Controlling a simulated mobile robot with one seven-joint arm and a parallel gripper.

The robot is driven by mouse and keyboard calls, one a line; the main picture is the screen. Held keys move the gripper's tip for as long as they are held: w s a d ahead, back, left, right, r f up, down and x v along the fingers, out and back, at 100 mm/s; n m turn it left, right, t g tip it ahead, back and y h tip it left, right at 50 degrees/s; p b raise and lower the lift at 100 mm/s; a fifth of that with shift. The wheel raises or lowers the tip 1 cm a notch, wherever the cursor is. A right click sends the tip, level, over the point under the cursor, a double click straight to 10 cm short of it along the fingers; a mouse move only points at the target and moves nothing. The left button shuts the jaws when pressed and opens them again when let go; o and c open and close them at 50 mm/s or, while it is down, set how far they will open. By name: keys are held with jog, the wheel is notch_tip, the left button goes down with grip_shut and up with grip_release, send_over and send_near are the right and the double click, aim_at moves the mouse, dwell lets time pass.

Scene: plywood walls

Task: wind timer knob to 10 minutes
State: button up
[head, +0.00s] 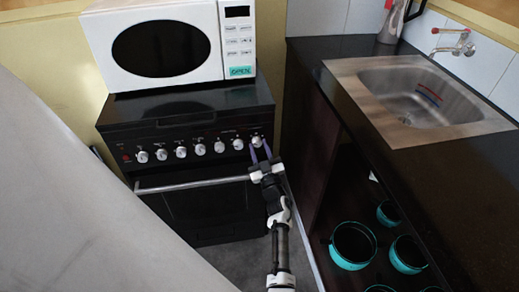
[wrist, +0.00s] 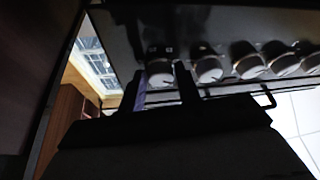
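A row of several white knobs runs along the black stove's front panel (head: 188,139). The labels are too small to read, so I cannot tell which is the timer knob. My gripper (head: 261,151) is at the right end of the row, its purple fingers spread apart. The rightmost knob (head: 257,141) is just beyond the fingertips. In the wrist view, my gripper (wrist: 162,82) has one finger on each side of an end knob (wrist: 159,70), partly overlapping it. I cannot tell whether either finger touches it.
The oven handle (head: 190,185) runs below the knobs. A white microwave (head: 170,45) stands on the stove. To the right is a dark counter with a sink (head: 345,72), and teal-rimmed pots (head: 352,262) sit below it. Grey floor shows between them.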

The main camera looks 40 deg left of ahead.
jog(key=o, duration=0.3)
jog(key=b+v, duration=0.1)
jog(key=v, duration=1.2)
jog(key=shift+s+d+f, duration=0.1)
jog(key=shift+s+d, duration=0.1)
jog(key=shift+d, duration=0.1)
